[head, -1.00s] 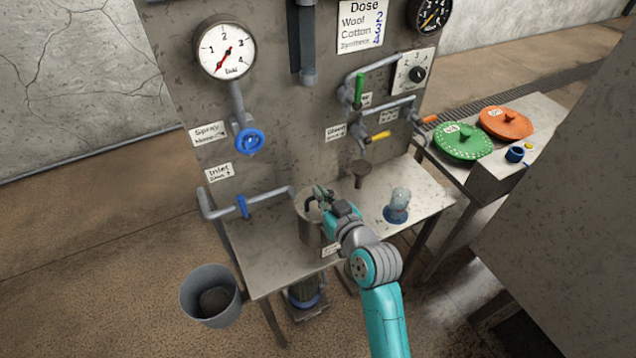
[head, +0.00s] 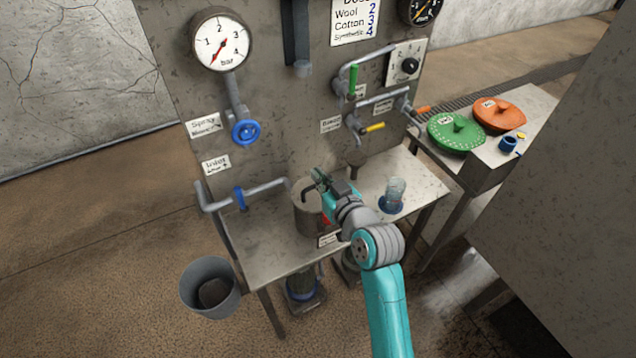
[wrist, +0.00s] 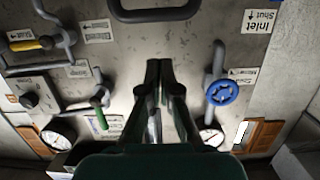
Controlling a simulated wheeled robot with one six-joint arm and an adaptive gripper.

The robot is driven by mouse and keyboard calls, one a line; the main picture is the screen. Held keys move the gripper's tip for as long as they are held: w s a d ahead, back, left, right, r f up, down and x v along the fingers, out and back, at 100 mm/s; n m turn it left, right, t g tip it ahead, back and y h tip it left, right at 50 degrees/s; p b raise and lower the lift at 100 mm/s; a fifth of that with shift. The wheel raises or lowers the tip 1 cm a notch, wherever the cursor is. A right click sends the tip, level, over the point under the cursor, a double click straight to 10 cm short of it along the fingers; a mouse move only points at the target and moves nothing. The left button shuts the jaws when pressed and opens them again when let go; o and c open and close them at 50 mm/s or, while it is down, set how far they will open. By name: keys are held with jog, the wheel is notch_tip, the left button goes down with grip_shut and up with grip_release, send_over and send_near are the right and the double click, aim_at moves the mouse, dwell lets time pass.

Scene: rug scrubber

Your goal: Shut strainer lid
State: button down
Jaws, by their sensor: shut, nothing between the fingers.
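The strainer appears to be the grey metal pot (head: 308,218) standing on the metal bench in the head view. A thin dark bent bar rises at its top, and a red patch shows on its right side beside my arm. My gripper (head: 318,177) is just above and right of the pot's rim, shut and empty. In the wrist view my gripper (wrist: 158,66) has its fingers together, pointing at the panel. A dark rounded handle (wrist: 155,14) lies beyond them. I cannot make out the lid clearly; my gripper and arm cover part of the pot.
The blue-handled inlet valve (head: 240,198) and its pipe run left of the pot. A funnel (head: 355,168) and a clear jar with a blue base (head: 393,197) stand to the right. A bucket (head: 210,287) is below left. Green (head: 457,133) and orange (head: 498,115) lids lie on the side table.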

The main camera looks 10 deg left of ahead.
jog(key=s+d+f+m+t+h, duration=0.1)
jog(key=s+d+f+m+h, duration=0.1)
jog(key=s+d+f, duration=0.5)
jog(key=s+d+f+m+h, duration=0.15)
jog(key=s+d, duration=0.35)
jog(key=s, duration=0.5)
jog(key=s+d+f+m+t+h, duration=0.1)
jog(key=s+d+f+m+h, duration=0.1)
jog(key=s+d+f, duration=0.5)
jog(key=s+d+r+h, duration=0.1)
jog(key=s+r, duration=0.3)
jog(key=s, duration=0.7)
jog(key=s+d+r+m+h, duration=0.1)
jog(key=s+d+r+h, duration=0.1)
jog(key=s, duration=1)
notch_tip(320, 180, up, 2)
jog(key=shift+s+d+r, duration=0.2)
jog(key=shift+d, duration=0.65)
